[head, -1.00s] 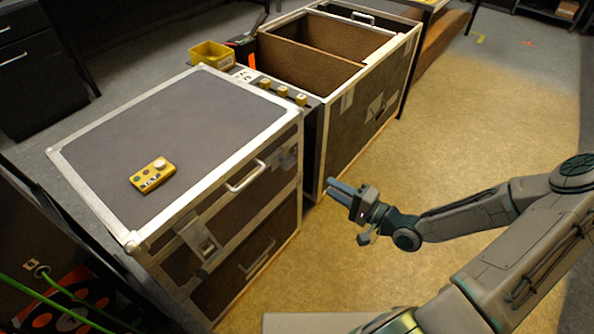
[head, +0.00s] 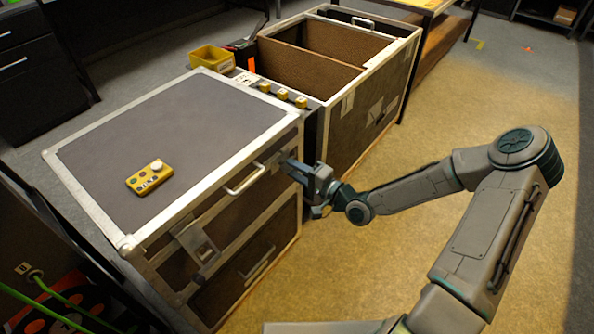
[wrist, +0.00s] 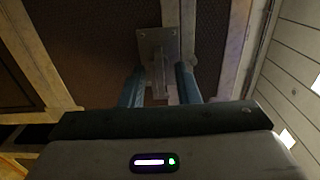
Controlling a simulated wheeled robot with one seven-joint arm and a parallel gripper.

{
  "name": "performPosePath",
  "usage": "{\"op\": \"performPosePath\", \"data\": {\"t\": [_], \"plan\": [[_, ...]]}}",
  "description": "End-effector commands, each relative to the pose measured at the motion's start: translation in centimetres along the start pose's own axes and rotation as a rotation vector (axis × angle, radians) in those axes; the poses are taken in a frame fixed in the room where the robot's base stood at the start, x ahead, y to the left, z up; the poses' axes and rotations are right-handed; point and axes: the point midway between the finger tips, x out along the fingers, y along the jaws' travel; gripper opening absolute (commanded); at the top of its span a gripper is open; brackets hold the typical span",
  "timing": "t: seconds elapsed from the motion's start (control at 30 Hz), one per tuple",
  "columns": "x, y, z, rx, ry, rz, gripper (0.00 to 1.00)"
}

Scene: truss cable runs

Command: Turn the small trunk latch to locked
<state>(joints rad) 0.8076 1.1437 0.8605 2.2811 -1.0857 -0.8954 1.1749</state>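The small trunk (head: 160,125) is grey with silver edges and stands at the left in the head view. A metal latch (head: 273,161) sits at the right end of its front face, partly hidden by my gripper. The wrist view shows this latch (wrist: 158,68) as a plate with a narrow lever hanging along the picture's vertical. My gripper (wrist: 159,82) is open, with one blue finger on each side of the lever and a visible gap to both. In the head view my gripper (head: 290,165) is at the trunk's front right corner.
A second latch (head: 198,243) and a handle (head: 245,178) are on the same front face. A yellow control box (head: 149,179) lies on the lid. A larger open case (head: 345,125) stands behind to the right. The floor (head: 430,215) at right is mostly clear.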

Motion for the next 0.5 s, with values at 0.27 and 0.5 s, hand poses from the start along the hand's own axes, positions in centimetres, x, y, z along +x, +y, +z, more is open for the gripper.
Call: {"op": "performPosePath", "data": {"t": [0.27, 0.5], "plan": [[-0.03, -0.01, -0.01, 0.0, 0.0, 0.0, 0.0], [-0.14, 0.02, -0.11, -0.007, 0.001, 0.0, 0.0]]}}
